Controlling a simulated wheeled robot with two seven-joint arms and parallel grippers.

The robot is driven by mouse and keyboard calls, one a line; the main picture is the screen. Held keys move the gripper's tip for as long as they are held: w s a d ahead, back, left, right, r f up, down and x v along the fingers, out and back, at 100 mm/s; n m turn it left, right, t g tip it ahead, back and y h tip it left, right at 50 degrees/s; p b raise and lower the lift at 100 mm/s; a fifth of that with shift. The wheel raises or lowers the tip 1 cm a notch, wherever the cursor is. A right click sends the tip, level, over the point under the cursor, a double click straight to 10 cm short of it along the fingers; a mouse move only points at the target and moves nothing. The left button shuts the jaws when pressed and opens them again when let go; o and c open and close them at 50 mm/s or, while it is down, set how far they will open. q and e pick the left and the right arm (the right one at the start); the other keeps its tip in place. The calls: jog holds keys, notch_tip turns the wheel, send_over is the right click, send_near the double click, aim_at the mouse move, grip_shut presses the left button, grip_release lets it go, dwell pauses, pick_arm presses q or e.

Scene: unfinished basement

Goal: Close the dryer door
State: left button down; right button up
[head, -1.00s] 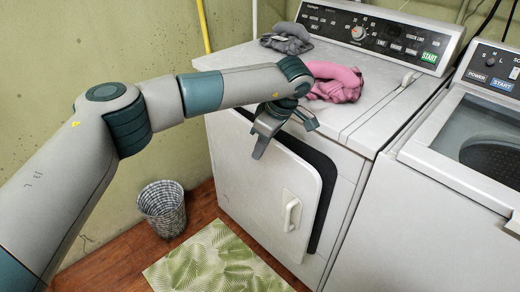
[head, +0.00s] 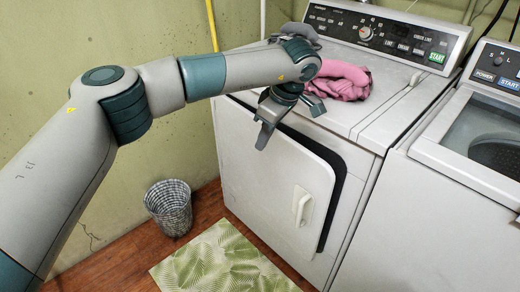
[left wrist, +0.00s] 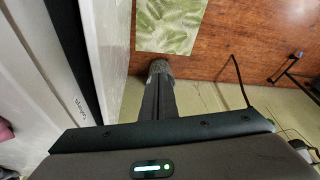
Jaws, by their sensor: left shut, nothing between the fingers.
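The dryer door (head: 270,180) is a white panel on the front of the white dryer (head: 372,88), with a white handle (head: 302,206) near its right edge. It stands slightly ajar: a dark gap shows along its top and right edges. My left gripper (head: 284,118) is shut and empty, at the top edge of the door, fingers pointing down. I cannot tell whether it touches the door. In the left wrist view the fingers (left wrist: 158,95) are together, with the pale door (left wrist: 108,50) edge and dark gap on their left. My right gripper is not in view.
A pink cloth (head: 342,80) and a grey cloth (head: 298,34) lie on the dryer top. A washer (head: 435,215) stands to the right. A woven basket (head: 170,207) and a green leaf-patterned mat (head: 222,260) are on the wooden floor.

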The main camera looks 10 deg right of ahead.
pick_arm(q)
notch_tip(320, 180, up, 6)
jog(key=w+d, duration=0.1)
jog(key=shift+d, duration=0.25)
